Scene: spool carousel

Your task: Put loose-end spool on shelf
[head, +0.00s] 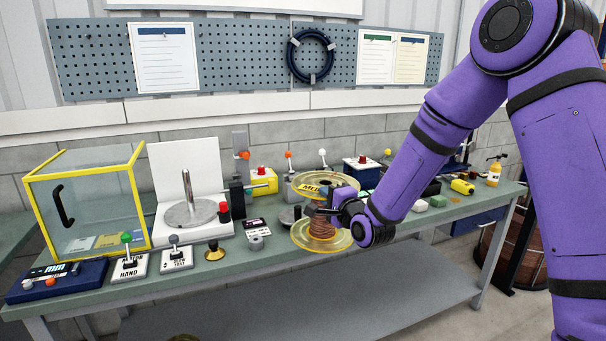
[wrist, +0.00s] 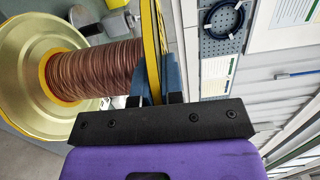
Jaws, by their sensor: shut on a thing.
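A spool (head: 322,230) with copper-coloured winding and clear yellow flanges is held upright near the bench's front edge, in the middle of the head view. My gripper (head: 333,211) is at its right side. In the wrist view the spool (wrist: 105,68) fills the upper left, and the blue finger pads of my gripper (wrist: 158,82) are shut on the rim of one yellow flange. A loose wire end cannot be made out. A grey lower shelf (head: 330,300) runs under the bench.
A round plate with an upright post (head: 187,208) stands empty at left, beside a yellow-framed clear box (head: 88,200). Lever boxes (head: 177,258) line the front edge. Several small boxes and knobs crowd the bench behind and right of the spool.

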